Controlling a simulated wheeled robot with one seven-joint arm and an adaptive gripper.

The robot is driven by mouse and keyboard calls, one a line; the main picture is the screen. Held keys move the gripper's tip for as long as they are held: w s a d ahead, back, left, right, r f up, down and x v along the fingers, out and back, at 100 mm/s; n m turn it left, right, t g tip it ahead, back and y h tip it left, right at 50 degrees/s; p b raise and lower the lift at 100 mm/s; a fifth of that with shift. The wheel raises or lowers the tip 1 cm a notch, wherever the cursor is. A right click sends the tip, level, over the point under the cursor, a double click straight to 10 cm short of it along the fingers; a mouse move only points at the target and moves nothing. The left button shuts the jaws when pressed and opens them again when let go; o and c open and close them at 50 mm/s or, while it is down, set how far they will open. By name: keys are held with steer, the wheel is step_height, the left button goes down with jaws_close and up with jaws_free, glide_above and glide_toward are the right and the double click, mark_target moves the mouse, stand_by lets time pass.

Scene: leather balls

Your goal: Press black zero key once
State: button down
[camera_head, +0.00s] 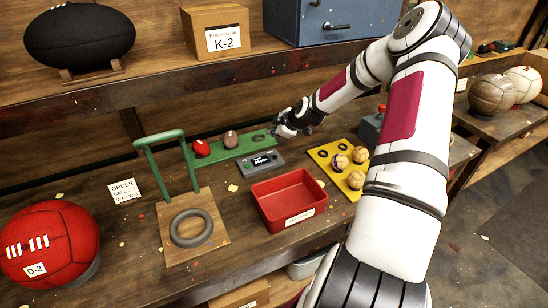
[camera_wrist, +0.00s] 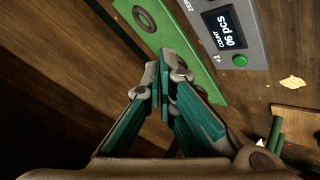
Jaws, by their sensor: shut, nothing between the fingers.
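The grey counting device (camera_head: 266,168) sits on the bench beside the green board. A "ZERO" label shows at the top edge of the wrist view, but I cannot make out the black key itself there. My gripper (camera_head: 277,133) is near the right end of the green board, behind the device. In the wrist view my gripper (camera_wrist: 164,82) has its fingers together and empty, over the green board's edge and apart from the device.
The green board (camera_head: 228,151) holds a red and a brown ball and a dark ring. A red tray (camera_head: 262,209) stands in front, a yellow board (camera_head: 322,157) with several balls to the right. A green-handled stand (camera_head: 216,252) is at left. A shelf (camera_head: 165,82) runs behind.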

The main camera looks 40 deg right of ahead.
steer(key=b, duration=0.3)
glide_above(274, 158)
steer(key=f, duration=0.5)
steer(key=shift+w+f, duration=0.2)
steer(key=shift+f, duration=0.2)
steer(key=shift+s+f, duration=0.1)
steer(key=shift+f, duration=1)
steer(key=shift+f, duration=0.4)
steer(key=shift+f, duration=0.4)
stand_by(0.5)
steer(key=shift+r, duration=0.1)
steer(key=shift+r+p, duration=0.55)
steer(key=shift+r, duration=0.2)
